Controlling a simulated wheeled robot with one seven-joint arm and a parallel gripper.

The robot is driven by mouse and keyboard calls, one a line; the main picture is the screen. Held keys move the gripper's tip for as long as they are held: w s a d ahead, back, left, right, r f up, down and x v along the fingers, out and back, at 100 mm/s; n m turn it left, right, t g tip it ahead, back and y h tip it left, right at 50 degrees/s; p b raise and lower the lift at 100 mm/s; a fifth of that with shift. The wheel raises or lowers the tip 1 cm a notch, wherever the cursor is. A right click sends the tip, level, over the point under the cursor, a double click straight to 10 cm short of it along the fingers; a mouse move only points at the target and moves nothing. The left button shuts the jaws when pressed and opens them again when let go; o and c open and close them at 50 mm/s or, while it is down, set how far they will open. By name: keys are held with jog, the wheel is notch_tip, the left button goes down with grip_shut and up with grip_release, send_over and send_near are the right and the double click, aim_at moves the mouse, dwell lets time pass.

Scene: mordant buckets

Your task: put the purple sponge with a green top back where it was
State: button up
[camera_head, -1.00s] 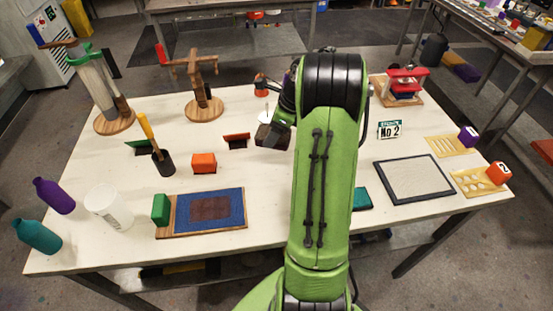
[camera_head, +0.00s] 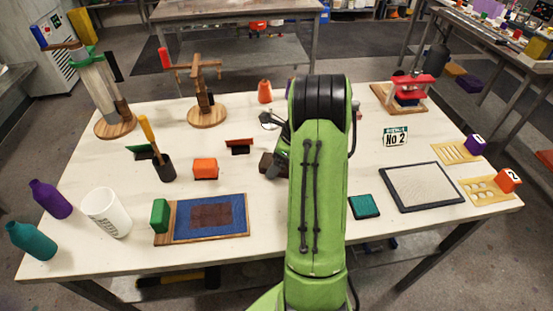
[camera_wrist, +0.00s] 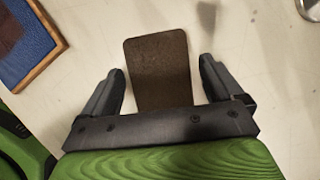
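A dark brown block (camera_wrist: 160,68) lies between the spread fingers of my gripper (camera_wrist: 161,70) in the wrist view, with a gap to each finger. My gripper is open. The brown block also shows in the head view (camera_head: 267,163), partly hidden by my green arm, which covers most of the gripper. A flat block with a dark teal-green top (camera_head: 365,206) lies on the table right of my arm; I cannot tell whether its lower part is purple. No other sponge with a green top is clearly visible.
Left of my arm are a blue-and-brown mat on a board (camera_head: 238,218), a green block (camera_head: 159,215), an orange block (camera_head: 205,168) and a white cup (camera_head: 104,212). A grey framed panel (camera_head: 420,186) lies right of the teal-topped block. Bare table surrounds the brown block.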

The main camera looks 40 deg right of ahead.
jog(key=p+v, duration=0.4)
jog(key=v, duration=0.8)
jog(key=w+a+r+n, duration=0.1)
jog(key=a+r+n, duration=0.55)
jog(key=a, duration=0.25)
jog(key=s+a+r+n+h, duration=0.1)
jog(key=s+a+r+n, duration=0.1)
jog(key=a+n, duration=0.3)
jog(key=s+a+r+n+h, duration=0.1)
jog(key=s+a+r+n, duration=0.15)
jog(key=a, duration=0.45)
jog(key=s+a+n+t, duration=0.2)
jog(key=s+a+n, duration=0.5)
jog(key=s+n, duration=0.5)
jog(key=n, duration=0.3)
jog(key=shift+s+a+f, duration=0.2)
jog(key=shift+s+a, duration=0.15)
jog(key=shift+a, duration=0.05)
